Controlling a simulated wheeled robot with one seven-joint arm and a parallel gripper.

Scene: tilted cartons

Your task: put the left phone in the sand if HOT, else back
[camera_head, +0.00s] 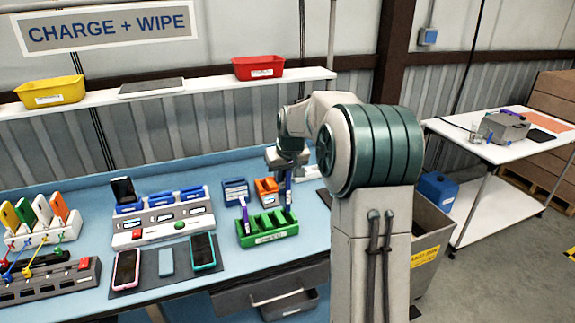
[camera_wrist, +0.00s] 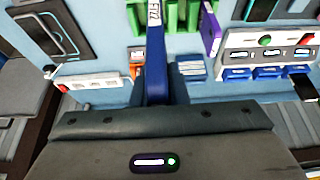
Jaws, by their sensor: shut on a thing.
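My gripper (camera_head: 286,168) is shut on a slim blue upright piece (camera_head: 288,190), above the right end of the green rack (camera_head: 265,238). In the wrist view, my gripper (camera_wrist: 157,88) has the blue piece (camera_wrist: 156,65) with a white label between its fingers. I cannot tell whether its lower end is still in the rack. The left phone (camera_head: 126,268), pink-edged with a dark screen, lies on a dark mat (camera_head: 147,268). A teal-edged phone (camera_head: 203,252) lies at the mat's right. I cannot pick out the sand, nor any HOT reading.
A purple piece (camera_head: 244,212) stands in the green rack's left part. A white charging station (camera_head: 163,220) with blue slots is behind the phones. An orange holder (camera_head: 266,188) and blue box (camera_head: 236,190) stand behind the rack. A grey bin (camera_head: 432,228) is right of my arm.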

